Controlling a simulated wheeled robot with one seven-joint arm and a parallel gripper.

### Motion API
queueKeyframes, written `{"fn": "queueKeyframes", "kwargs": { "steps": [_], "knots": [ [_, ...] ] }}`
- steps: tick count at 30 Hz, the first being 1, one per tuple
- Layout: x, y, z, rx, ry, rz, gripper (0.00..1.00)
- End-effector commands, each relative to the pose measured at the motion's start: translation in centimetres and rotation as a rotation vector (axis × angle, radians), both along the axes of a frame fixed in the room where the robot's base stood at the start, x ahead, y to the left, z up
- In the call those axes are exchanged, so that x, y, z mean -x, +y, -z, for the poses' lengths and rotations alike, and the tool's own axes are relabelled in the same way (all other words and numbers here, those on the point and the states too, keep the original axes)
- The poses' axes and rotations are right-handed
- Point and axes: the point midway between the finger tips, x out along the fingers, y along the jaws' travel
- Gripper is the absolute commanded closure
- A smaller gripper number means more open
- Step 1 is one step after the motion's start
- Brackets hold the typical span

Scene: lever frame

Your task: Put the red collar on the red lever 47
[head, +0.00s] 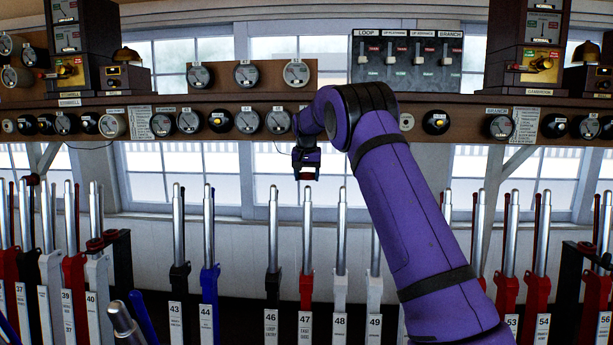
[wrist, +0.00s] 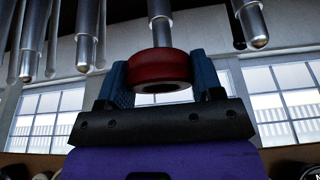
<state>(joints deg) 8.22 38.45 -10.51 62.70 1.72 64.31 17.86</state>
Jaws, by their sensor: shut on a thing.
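My gripper (head: 306,160) is shut on the red collar (head: 307,175). In the wrist view the collar (wrist: 158,66) sits level between the blue fingers of my gripper (wrist: 160,85), its hole partly visible. The red lever 47 (head: 307,285) stands upright straight below it in the head view, with a silver handle, red lower part and white number plate. The collar is just above the handle's tip, roughly in line with it. In the wrist view, which is upside down, the silver handle of lever 47 (wrist: 160,22) runs to the collar, which hides its end.
Black lever 46 (head: 272,285) stands close on the left and white-based lever 48 (head: 340,290) close on the right. More levers fill the row on both sides. A wooden shelf (head: 220,102) with dials and knobs runs behind, above windows. My purple arm covers levers right of 49.

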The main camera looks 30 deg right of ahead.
Motion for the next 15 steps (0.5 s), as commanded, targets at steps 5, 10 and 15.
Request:
{"fn": "queueKeyframes", "kwargs": {
  "steps": [5,10,15],
  "knots": [
    [-1.3,-0.9,0.4,0.000,0.000,0.001,0.61],
    [-2.4,-1.7,0.9,0.000,-0.002,0.001,0.61],
    [-3.5,-2.3,1.3,-0.001,-0.001,0.001,0.61]
  ]
}}
